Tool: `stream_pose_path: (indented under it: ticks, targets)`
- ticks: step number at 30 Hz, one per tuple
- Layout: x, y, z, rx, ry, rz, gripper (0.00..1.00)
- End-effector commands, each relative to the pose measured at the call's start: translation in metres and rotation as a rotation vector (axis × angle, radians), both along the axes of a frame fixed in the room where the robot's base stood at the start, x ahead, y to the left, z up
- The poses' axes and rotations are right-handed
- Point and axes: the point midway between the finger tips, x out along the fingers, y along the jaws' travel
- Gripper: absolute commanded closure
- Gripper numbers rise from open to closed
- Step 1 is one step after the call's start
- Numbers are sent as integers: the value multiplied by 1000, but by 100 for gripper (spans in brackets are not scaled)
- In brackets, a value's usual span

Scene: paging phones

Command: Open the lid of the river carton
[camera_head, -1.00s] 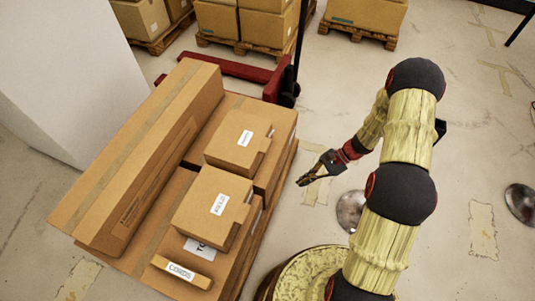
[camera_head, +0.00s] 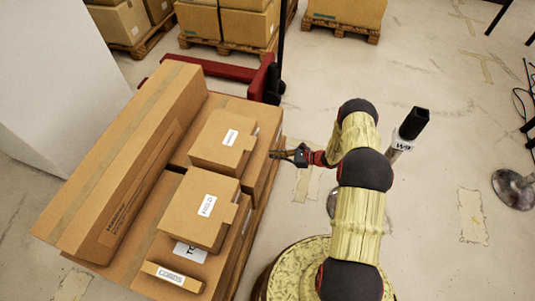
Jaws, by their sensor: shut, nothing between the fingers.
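Two small cartons with lids sit on a stack of larger boxes. The far carton (camera_head: 213,148) has a white label too small to read surely; it may be the river carton. The nearer carton (camera_head: 196,226) has a label that seems to read FIELD. Both lids look closed, each with a tab on its right side. My gripper (camera_head: 273,154) is shut and empty, pointing left. In the picture it lies just right of the far carton, near the right edge of the stack. I cannot tell its height.
A long tall box (camera_head: 118,165) runs along the stack's left side. A small CORDS box (camera_head: 171,277) lies at the front. A red pallet jack (camera_head: 236,74) stands behind. A grey post marked W9 (camera_head: 402,146) stands right of my arm. Floor right of the stack is mostly clear.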

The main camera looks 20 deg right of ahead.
Motion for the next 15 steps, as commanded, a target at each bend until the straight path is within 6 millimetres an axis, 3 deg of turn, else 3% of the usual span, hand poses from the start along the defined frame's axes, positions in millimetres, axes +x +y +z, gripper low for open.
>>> stream_pose_path:
  ticks: [14, 15]
  targets:
    - [49, 71, -33, -1, 0, 5, 100]
    - [50, 68, -22, -2, -3, 1, 100]
